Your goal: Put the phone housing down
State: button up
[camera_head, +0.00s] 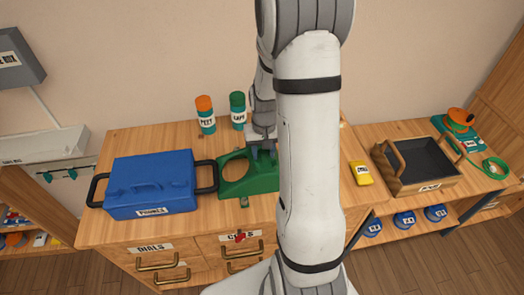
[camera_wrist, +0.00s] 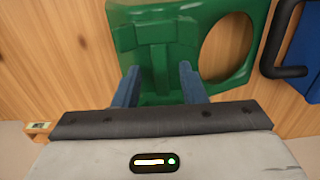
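The phone housing is a green plate-like body with a large round hole and a raised block at one end. In the head view the phone housing (camera_head: 235,190) is over the front middle of the wooden cabinet top, right of the blue box; whether it touches the wood is not clear. My gripper (camera_head: 264,153) is above its raised part, and my arm hides its right end. In the wrist view my gripper (camera_wrist: 159,76) has its blue fingers on both sides of the raised green part, which fills the gap between them. The housing (camera_wrist: 192,20) shows its hole to the right.
A blue box (camera_head: 150,185) with black handles stands close left of the housing. Two capped bottles, orange-topped (camera_head: 205,115) and green-topped (camera_head: 238,112), stand behind. A yellow object (camera_head: 361,173) and a wooden tray (camera_head: 430,185) are to the right. Labelled drawers (camera_head: 152,250) are below the front edge.

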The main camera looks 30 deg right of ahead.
notch_tip(320, 180, up, 11)
jog(key=s+a+r+n+t, duration=0.1)
jog(key=s+a+r, duration=0.3)
jog(key=s, duration=0.3)
jog(key=s+a+r+n+t, duration=0.2)
jog(key=s+a+r, duration=0.3)
jog(key=s+a, duration=0.2)
jog(key=shift+s+a, duration=0.2)
jog(key=shift+s, duration=0.75)
jog(key=shift+c, duration=0.2)
